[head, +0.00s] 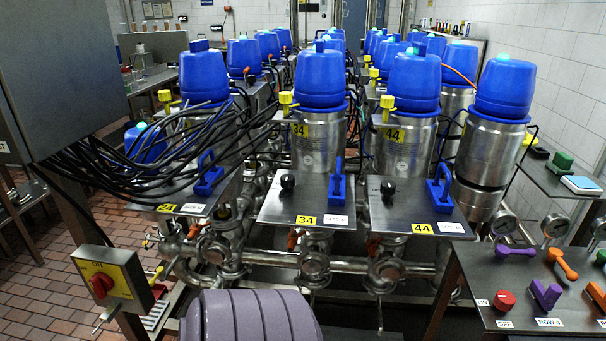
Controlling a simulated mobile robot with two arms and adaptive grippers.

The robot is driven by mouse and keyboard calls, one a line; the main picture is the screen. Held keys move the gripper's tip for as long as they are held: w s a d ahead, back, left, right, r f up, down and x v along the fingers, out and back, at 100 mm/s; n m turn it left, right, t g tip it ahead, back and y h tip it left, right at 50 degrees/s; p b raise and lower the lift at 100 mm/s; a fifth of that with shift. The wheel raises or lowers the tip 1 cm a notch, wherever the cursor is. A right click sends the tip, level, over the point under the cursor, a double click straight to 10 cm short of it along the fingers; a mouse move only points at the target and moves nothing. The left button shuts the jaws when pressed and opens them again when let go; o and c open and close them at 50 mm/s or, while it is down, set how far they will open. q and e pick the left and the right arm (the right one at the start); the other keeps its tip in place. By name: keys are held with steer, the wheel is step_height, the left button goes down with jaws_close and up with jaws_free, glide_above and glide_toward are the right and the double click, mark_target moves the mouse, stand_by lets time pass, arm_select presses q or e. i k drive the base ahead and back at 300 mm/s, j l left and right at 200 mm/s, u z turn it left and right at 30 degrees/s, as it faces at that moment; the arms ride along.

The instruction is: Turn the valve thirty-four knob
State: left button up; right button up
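The valve thirty-four knob (288,183) is a small black knob. It sits on the left part of a tilted steel plate (304,205) in the middle of the head view. A yellow label reading 34 (305,219) is on the plate's front edge, with a white label beside it. A blue lever handle (338,185) stands on the right part of the same plate. Behind it rises a steel valve body with a blue cap (320,78) and another yellow 34 label. Neither of my grippers is in view, and nothing covers the knob.
A similar plate labelled 44 (422,228) with a black knob (388,189) is close on the right. Plate 24 (167,208) is on the left, with black cables hanging above. A red-yellow switch box (108,283) stands front left. A side table (520,320) with coloured handles stands front right.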

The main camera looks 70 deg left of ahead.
mark_target(287, 181)
steer(key=j+u, duration=0.15)
steer(key=u, duration=2.05)
steer(key=i+l, duration=0.05)
